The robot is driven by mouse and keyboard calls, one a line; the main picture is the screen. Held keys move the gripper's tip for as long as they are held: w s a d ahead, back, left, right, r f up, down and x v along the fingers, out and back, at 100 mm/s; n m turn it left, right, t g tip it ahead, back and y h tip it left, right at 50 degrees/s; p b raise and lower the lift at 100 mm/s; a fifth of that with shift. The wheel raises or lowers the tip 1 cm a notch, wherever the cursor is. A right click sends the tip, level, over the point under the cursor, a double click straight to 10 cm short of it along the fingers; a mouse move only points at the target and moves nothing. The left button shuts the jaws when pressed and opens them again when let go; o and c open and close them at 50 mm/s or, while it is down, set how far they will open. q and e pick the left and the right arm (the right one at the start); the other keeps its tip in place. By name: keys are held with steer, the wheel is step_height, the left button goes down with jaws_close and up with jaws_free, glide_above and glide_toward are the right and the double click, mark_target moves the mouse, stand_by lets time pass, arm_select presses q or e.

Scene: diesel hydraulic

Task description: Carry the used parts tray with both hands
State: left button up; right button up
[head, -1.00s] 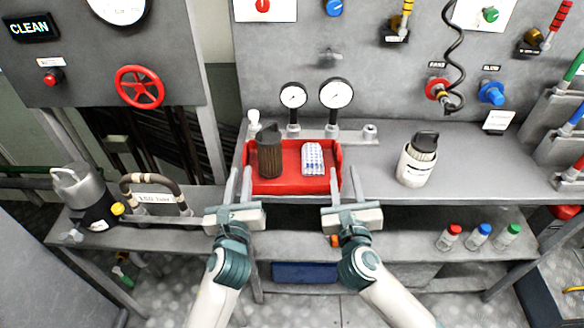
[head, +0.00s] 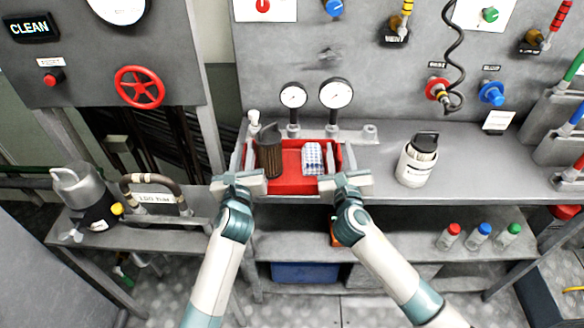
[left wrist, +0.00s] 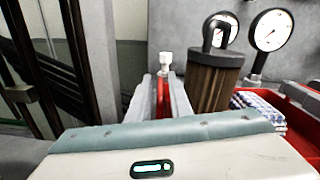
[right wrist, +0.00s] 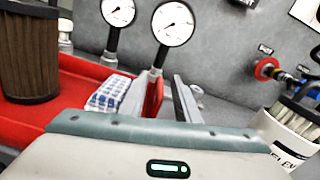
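The used parts tray (head: 290,186) is a shallow red tray on the grey bench, holding a brown ribbed filter (head: 269,158) with a dark handle and a blue-and-white cloth-like bundle (head: 312,157). My left gripper (head: 241,158) is at the tray's left end. In the left wrist view its fingers (left wrist: 162,95) stand either side of the red end wall, apart. My right gripper (head: 339,158) is at the right end. In the right wrist view its fingers (right wrist: 158,98) straddle the red wall with a visible gap. The tray rests on the bench.
Two gauges (head: 336,94) stand behind the tray. A white canister (head: 416,160) stands to the right, with clear bench between. A silver-and-black pump-like unit (head: 83,195) is at the left. Small capped bottles (head: 479,236) sit on the lower shelf.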

arm_select(q)
steer(key=shift+c, duration=0.5)
arm_select(e)
steer(key=shift+c, duration=0.6)
arm_select(q)
jaws_close()
arm_select(e)
jaws_close()
arm_select(q)
steer(key=shift+r, duration=0.15)
arm_select(e)
steer(key=shift+r, duration=0.2)
